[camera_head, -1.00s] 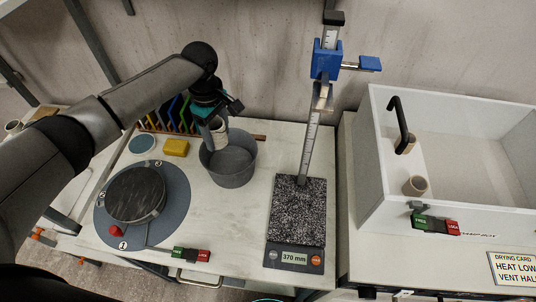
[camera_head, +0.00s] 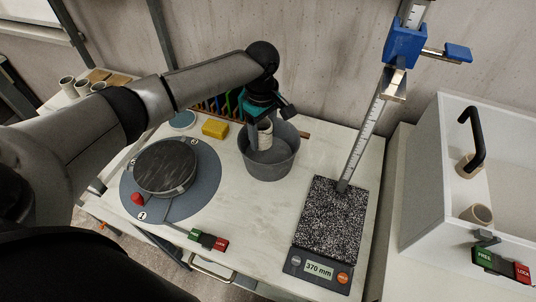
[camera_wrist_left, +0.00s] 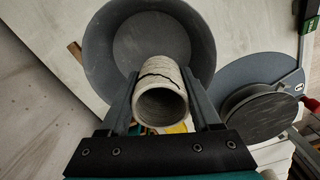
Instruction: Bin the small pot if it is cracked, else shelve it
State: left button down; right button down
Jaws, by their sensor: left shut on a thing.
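The small pot (camera_wrist_left: 160,100) is a pale clay cylinder in my left gripper (camera_wrist_left: 160,88), with its open mouth toward the wrist camera. A dark jagged crack line runs across its wall near the rim. In the head view the pot (camera_head: 265,135) hangs at the left gripper (camera_head: 262,140), over the grey round tub (camera_head: 285,163). The tub (camera_wrist_left: 100,60) also shows behind the pot in the wrist view, and its visible floor looks empty. My left gripper is shut on the pot. My right gripper is out of view.
A dark turntable (camera_head: 166,167) and a yellow block (camera_head: 215,128) lie left of the tub. A height gauge (camera_head: 330,220) reading 370 mm stands to the right. A white open box (camera_head: 425,190) with pots is farther right. Several pots (camera_head: 82,87) stand at the far left.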

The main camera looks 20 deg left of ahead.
pick_arm(q)
jog(key=shift+f, duration=0.2)
grip_release()
dwell(0.3)
notch_tip(320, 180, up, 15)
jog(key=shift+r+p, duration=0.15)
jog(key=shift+p, duration=0.8)
